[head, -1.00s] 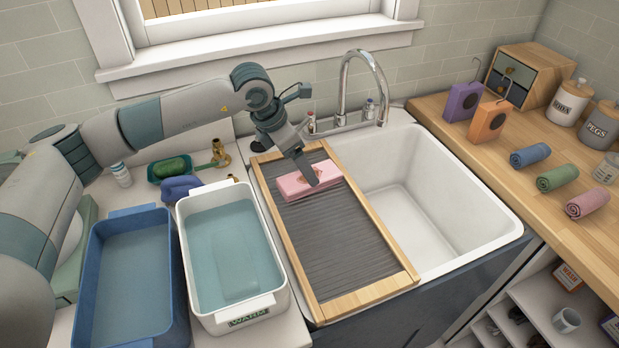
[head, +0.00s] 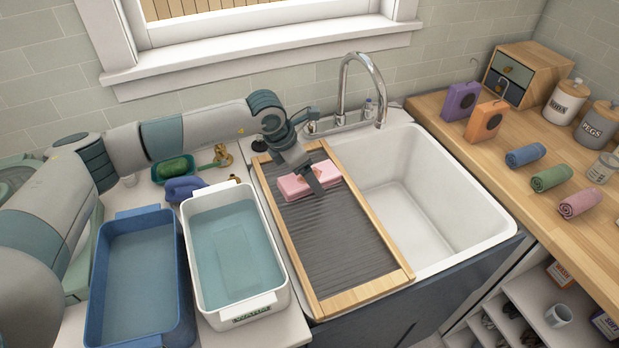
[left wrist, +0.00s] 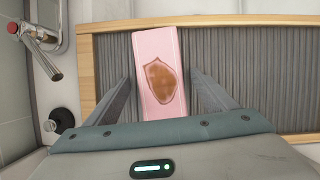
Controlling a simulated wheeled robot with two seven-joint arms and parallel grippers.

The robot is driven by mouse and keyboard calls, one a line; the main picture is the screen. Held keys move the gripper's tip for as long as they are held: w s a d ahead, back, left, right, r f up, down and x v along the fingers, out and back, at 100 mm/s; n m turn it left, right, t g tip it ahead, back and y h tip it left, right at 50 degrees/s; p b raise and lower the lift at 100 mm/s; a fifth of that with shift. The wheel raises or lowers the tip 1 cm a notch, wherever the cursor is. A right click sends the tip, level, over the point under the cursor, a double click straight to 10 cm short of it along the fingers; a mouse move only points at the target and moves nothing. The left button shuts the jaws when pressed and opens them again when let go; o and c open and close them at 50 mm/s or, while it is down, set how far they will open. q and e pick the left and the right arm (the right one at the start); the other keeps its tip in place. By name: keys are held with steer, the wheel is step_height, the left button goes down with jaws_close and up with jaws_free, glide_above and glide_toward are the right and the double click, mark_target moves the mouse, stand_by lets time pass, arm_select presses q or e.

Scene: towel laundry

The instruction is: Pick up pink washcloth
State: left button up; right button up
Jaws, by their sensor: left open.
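The pink washcloth (head: 296,186) lies folded flat on the ridged washboard (head: 345,244), near its far end. In the left wrist view the washcloth (left wrist: 160,75) shows a brown stain on its upper face. My left gripper (head: 318,184) is over the washcloth, pointing down. In the left wrist view my left gripper (left wrist: 160,88) is open, with one finger on each side of the washcloth and a gap beside each. I cannot tell how far the fingertips are above the board. My right gripper is not in view.
The washboard's wooden frame (head: 367,292) borders the white sink (head: 480,235). The faucet (head: 345,75) stands behind it. A white water tub (head: 276,304) and a blue tub (head: 178,280) stand left. Rolled cloths, including a pink roll (head: 580,203), lie on the right counter.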

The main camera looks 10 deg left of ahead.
arm_select(q)
steer(key=c, duration=1.2)
steer(key=shift+o, duration=0.2)
steer(key=shift+r, duration=0.15)
steer(key=shift+r, duration=0.25)
step_height(320, 180, up, 9)
steer(key=b, duration=0.4)
steer(key=shift+r, duration=0.15)
